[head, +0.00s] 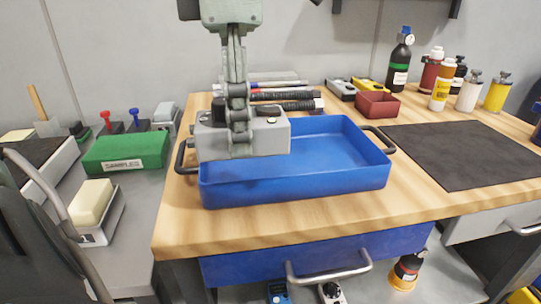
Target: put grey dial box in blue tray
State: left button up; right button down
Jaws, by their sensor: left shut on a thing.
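The grey dial box (270,137) is a grey block with a small dial on its top and knobs on its left side. My left gripper (241,147) comes down from above and is shut on it, fingers across its middle. The box is over the left part of the blue tray (295,187), covering the tray's back left corner. I cannot tell whether it touches the tray. The tray has black handles at both ends, and its visible floor is empty. My right gripper is not in view.
The tray stands on a wooden worktop (180,230). A green samples box (126,152) is at its left. Black-handled tools (285,97) lie behind the tray, with a small red bin (377,105). A dark mat (465,150) and several bottles (440,88) are right.

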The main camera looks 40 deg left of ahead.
pick_arm(q)
send_over(269, 171)
notch_tip(269, 171, down, 6)
jog(key=shift+r, duration=0.1)
jog(key=shift+f, duration=0.2)
jog(key=shift+w+f, duration=0.1)
jog(key=shift+f, duration=1.85)
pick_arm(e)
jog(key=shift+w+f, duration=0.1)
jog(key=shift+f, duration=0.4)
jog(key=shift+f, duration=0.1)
pick_arm(q)
jog(key=shift+f, duration=0.1)
jog(key=o, duration=1.4)
jog(key=shift+c, duration=0.2)
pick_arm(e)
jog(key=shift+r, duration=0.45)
